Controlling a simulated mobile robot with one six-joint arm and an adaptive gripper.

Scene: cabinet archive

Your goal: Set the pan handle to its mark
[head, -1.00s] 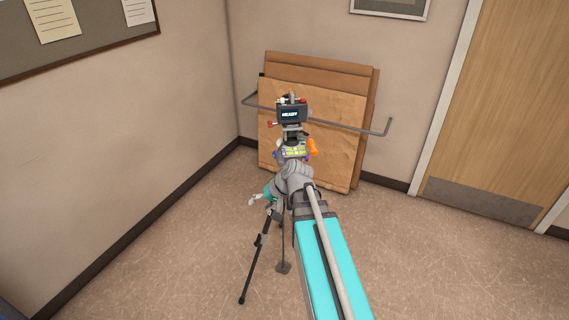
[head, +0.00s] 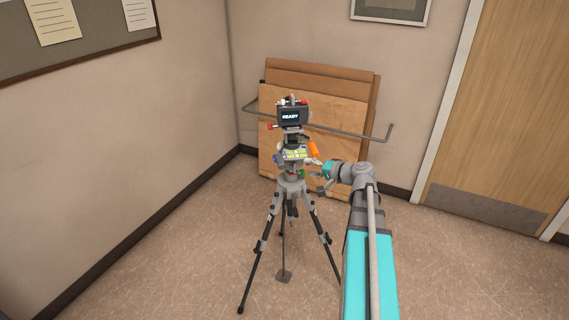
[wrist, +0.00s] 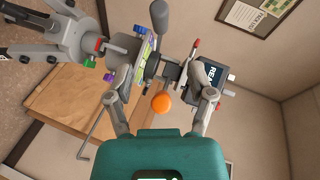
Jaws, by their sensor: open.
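A camera tripod (head: 291,190) stands upright in the corner, with a screen reading READY (head: 291,116) on top. An orange knob or handle end (head: 313,149) sticks out on the right of its head. In the wrist view the orange piece (wrist: 161,102) looks like a ball between the open fingers, with no clear contact. A dark grey grip on a rod (wrist: 158,15) also sticks out from the head there. I cannot tell which of these is the pan handle. My gripper (wrist: 163,90) is open and empty; in the head view it is right of the tripod head. No mark is distinguishable.
A yellow-green panel (head: 296,154) sits on the tripod head. Cardboard sheets (head: 345,110) lean on the wall behind a grey rail (head: 388,127). A door (head: 505,110) is at the right. Small coloured knobs, including a red one (wrist: 100,44), surround the head.

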